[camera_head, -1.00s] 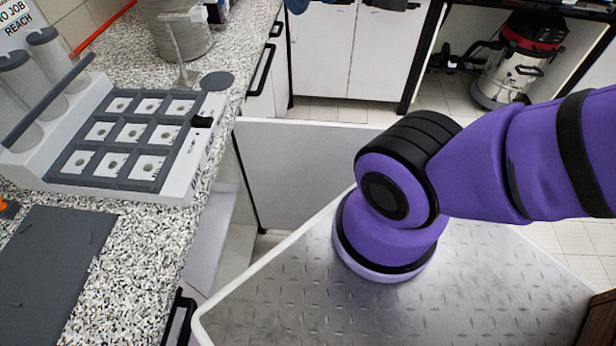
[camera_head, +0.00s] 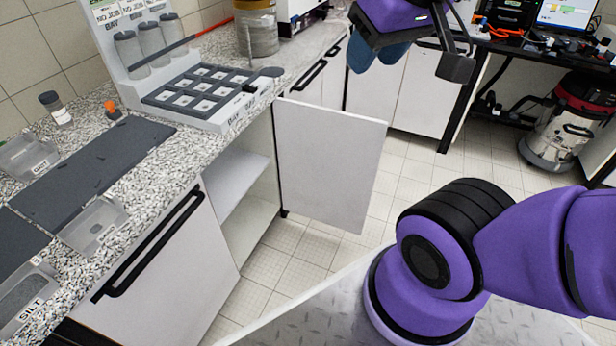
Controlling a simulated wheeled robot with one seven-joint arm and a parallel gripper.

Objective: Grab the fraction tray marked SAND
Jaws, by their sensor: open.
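Three clear fraction trays with white labels are on the speckled counter at the left. One is at the far left (camera_head: 28,153), one is beside the dark mat (camera_head: 93,224), and the nearest reads SILT (camera_head: 22,303). The labels of the other two are too small to read, so I cannot tell which is marked SAND. My gripper (camera_head: 416,62) is at the top, right of centre, cut by the picture's upper edge. It is open and empty, over the floor side and well away from the trays.
A dark mat (camera_head: 92,170) lies between the trays. Behind it stand a grey gridded rack (camera_head: 200,92) and clear cylinders (camera_head: 150,42). An open cabinet door (camera_head: 330,160) juts out below the counter. A vacuum cleaner (camera_head: 560,125) stands at the right.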

